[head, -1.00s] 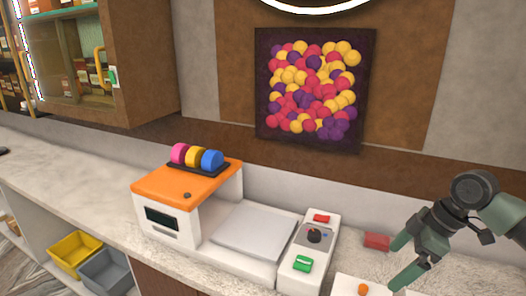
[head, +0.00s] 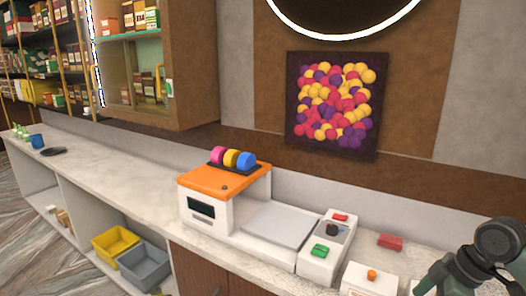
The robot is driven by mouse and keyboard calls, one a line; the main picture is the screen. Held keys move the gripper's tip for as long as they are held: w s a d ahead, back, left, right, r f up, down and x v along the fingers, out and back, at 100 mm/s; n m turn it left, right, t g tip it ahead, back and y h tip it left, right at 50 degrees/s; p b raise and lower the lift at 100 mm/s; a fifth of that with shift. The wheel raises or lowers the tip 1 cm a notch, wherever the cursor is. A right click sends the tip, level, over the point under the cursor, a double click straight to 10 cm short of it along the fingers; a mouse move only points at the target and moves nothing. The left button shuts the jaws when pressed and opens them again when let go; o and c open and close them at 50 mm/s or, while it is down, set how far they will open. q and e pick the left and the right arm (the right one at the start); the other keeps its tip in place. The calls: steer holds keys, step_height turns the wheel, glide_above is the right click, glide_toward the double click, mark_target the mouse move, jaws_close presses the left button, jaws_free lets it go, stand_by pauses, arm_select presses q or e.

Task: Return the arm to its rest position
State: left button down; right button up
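My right arm comes in at the lower right corner of the head view. Its dark green-grey gripper (head: 430,283) points down and left, and its fingertips are cut off by the bottom edge, so its opening is hidden. I see nothing held in the part that shows. It is in front of the counter, right of the small white box with the orange button (head: 371,274). My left gripper is not in view.
An orange-and-white machine (head: 222,190) with a flat grey plate (head: 272,225) and a control panel (head: 325,245) stands on the counter (head: 115,165). A red block (head: 390,241) lies behind the white box. Yellow (head: 115,243) and grey (head: 145,268) bins sit below. The counter's left stretch is mostly clear.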

steer(key=s+a+f+m+t+h, duration=0.15)
steer(key=s+a+f+m, duration=0.45)
steer(key=s+a+f, duration=1.1)
steer(key=s+d+f+m+h, duration=0.1)
steer(key=s+d+m+h, duration=0.1)
steer(key=s+d+m, duration=0.3)
step_height(320, 180, down, 27)
steer(key=s+a+n+g+b, duration=0.1)
steer(key=s+a, duration=0.1)
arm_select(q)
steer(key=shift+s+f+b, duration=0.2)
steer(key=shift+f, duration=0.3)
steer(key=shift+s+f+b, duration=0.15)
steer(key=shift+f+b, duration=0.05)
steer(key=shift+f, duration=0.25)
arm_select(e)
steer(key=s+d+f+g, duration=0.1)
steer(key=s+d+f, duration=0.2)
steer(key=s+f, duration=1.3)
steer(key=shift+s+d+f, duration=0.2)
steer(key=shift+s+f, duration=0.2)
steer(key=shift+f, duration=0.4)
steer(key=shift+g, duration=0.25)
